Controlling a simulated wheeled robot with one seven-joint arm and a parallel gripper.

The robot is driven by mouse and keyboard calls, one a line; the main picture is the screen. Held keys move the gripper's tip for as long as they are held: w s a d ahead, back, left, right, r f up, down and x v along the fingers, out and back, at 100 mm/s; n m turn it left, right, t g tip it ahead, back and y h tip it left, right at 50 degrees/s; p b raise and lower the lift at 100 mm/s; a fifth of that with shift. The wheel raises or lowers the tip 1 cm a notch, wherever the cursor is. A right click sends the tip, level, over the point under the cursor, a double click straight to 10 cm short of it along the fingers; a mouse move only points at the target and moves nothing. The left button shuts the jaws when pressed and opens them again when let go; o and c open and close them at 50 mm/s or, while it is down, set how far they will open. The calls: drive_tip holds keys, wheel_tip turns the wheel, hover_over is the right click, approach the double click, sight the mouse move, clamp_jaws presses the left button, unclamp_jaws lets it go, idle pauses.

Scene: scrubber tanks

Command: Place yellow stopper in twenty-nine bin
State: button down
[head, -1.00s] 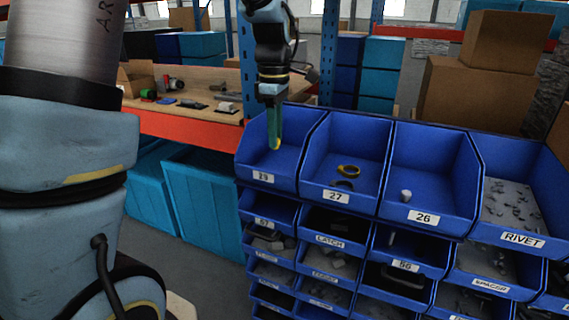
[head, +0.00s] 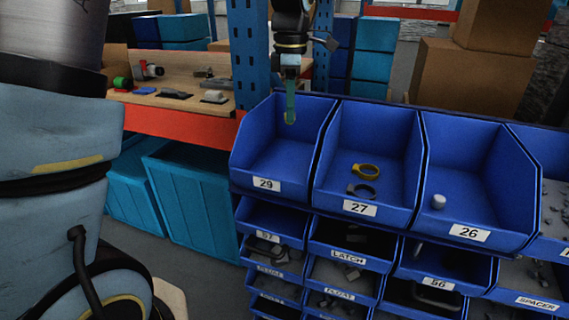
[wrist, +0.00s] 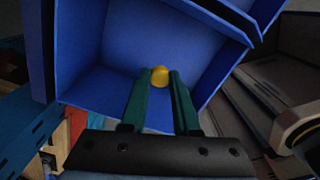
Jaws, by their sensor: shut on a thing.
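The yellow stopper (wrist: 160,76) shows as a small round yellow piece between the fingertips in the wrist view. My gripper (wrist: 158,88), with green fingers, is shut on it. In the head view my gripper (head: 290,112) hangs fingers down at the back of the blue bin labelled 29 (head: 258,188), overlapping its back wall. The stopper is hard to make out there. The visible floor of bin 29 is empty. In the wrist view the blue bin interior (wrist: 125,45) lies beyond the fingertips.
Bin 27 (head: 340,196) holds a yellow ring and a dark ring. Bin 26 (head: 490,240) holds a small white piece. Smaller bins sit below. A blue upright post (head: 247,55) and a wooden bench (head: 190,105) with tools stand behind and left.

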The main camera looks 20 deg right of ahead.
drive_tip(key=shift+w+f, duration=0.15)
drive_tip(key=shift+f, duration=0.5)
wheel_tip(320, 180, down, 10)
drive_tip(key=shift+r+p, duration=0.15)
drive_tip(key=shift+p, duration=0.95)
drive_tip(key=c, duration=0.7)
unclamp_jaws()
drive_tip(key=shift+o, duration=0.2)
wheel_tip(320, 180, up, 12)
drive_tip(key=shift+r+b, duration=0.1)
drive_tip(key=shift+b, duration=0.9)
